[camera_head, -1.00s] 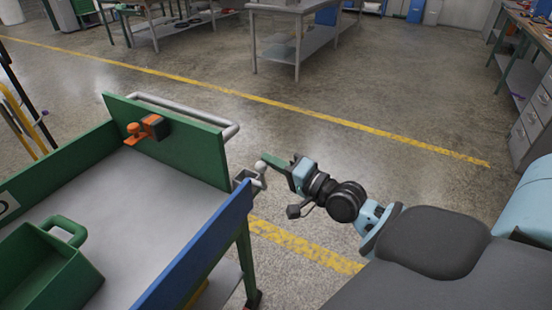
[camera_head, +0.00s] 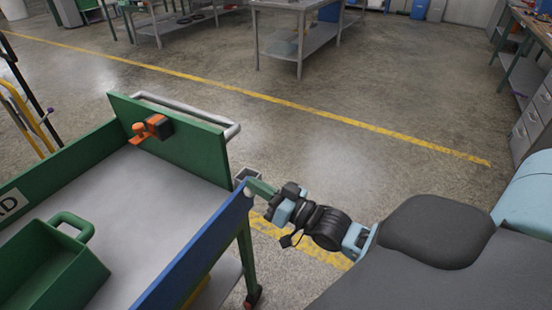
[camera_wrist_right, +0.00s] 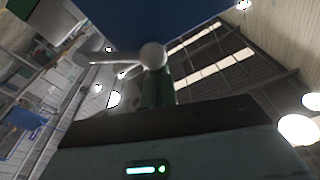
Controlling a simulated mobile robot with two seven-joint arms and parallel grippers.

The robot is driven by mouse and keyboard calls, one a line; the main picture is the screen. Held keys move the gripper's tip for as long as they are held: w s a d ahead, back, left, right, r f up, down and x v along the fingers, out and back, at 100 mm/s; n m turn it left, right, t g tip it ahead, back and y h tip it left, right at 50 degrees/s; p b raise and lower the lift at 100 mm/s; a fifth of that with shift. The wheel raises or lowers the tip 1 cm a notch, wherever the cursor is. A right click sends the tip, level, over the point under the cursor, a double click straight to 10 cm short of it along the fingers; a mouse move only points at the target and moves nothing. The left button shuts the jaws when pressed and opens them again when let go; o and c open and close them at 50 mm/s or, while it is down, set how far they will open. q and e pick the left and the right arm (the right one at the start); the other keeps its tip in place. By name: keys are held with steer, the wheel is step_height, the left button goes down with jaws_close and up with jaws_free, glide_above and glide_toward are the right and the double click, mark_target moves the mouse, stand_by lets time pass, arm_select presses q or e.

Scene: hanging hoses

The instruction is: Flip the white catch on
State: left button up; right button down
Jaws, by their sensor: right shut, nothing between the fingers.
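The white catch (camera_head: 248,192) is at the corner of the cart, by the end of the blue side panel (camera_head: 205,245). In the right wrist view it is a white lever with a round knob (camera_wrist_right: 152,56), its arm reaching left below the blue panel. My right gripper (camera_head: 254,185) has green fingers and is shut and empty, right at the catch. In the wrist view the fingers (camera_wrist_right: 157,90) show just behind and below the knob; I cannot tell whether they touch it. My left gripper is not in view.
The green cart end panel (camera_head: 180,140) carries a grey handle bar (camera_head: 190,112) and an orange and black clamp (camera_head: 152,128). A green bin (camera_head: 50,265) stands on the cart bed. Open floor (camera_head: 320,150) lies beyond the cart.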

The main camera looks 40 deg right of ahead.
mark_target(240, 195)
steer(key=f+n, duration=0.1)
steer(key=n, duration=0.1)
steer(key=a+f+n, duration=0.1)
steer(key=f+n, duration=0.1)
steer(key=n, duration=0.1)
steer(key=shift+s+a+n+y, duration=0.3)
steer(key=shift+s+a+y, duration=0.1)
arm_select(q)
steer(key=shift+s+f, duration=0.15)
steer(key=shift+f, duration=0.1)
arm_select(e)
steer(key=shift+a+f+n, duration=0.1)
steer(key=shift+f+n, duration=0.05)
steer(key=shift+n, duration=0.25)
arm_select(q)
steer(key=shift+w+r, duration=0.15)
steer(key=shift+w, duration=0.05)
